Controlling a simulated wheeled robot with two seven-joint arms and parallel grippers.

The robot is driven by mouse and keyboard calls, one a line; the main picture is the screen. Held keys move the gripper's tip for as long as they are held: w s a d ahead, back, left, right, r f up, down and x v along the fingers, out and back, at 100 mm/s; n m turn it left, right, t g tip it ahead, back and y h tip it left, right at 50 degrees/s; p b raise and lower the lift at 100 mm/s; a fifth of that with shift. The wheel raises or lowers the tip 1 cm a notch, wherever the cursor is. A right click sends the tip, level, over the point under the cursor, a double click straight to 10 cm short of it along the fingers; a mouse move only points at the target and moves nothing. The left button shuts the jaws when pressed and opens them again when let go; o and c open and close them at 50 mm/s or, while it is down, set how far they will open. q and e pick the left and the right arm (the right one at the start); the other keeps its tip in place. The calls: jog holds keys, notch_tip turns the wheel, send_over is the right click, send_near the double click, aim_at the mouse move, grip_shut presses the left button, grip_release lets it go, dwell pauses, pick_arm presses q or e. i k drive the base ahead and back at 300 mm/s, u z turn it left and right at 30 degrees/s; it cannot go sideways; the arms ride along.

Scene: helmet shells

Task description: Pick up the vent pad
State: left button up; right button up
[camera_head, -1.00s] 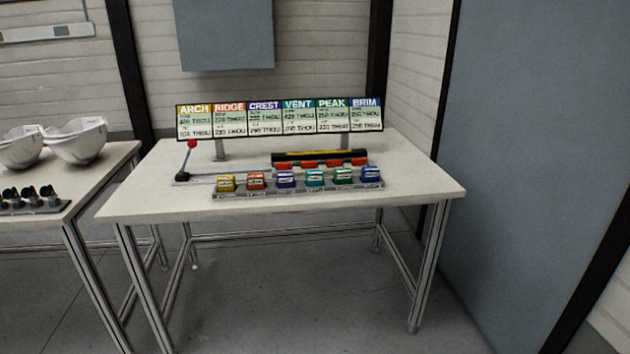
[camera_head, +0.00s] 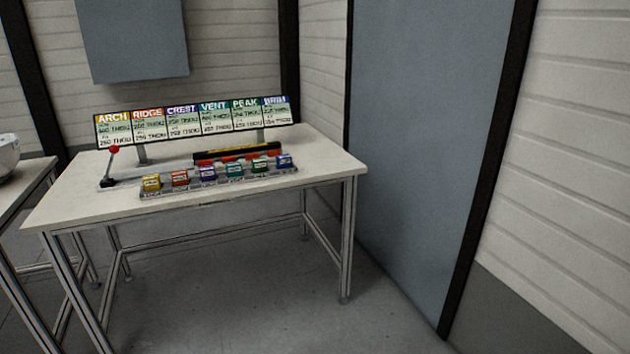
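The vent pad appears to be the teal block (camera_head: 235,170) in the row of coloured pads on the grey rack (camera_head: 190,190), matching the teal VENT heading on the sign (camera_head: 213,117). A purple pad (camera_head: 208,174) stands to its left and a green pad (camera_head: 260,166) to its right. The lettering on the pads is too small to read. The rack lies near the front edge of the white table (camera_head: 320,165). Neither of my grippers is in view.
A lever with a red knob (camera_head: 114,150) stands left of the pads. A black bar (camera_head: 237,152) with red blocks lies behind them. Another table (camera_head: 22,172) with part of a white shell (camera_head: 8,152) is at the left edge. Open floor (camera_head: 250,285) lies in front.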

aim_at(234, 169)
jog(key=z, duration=0.25)
jog(key=k, duration=0.5)
jog(key=z, duration=0.3)
jog(key=i, duration=2.6)
jog(key=u, duration=2.1)
jog(key=i, duration=0.9)
jog(key=u, duration=0.9)
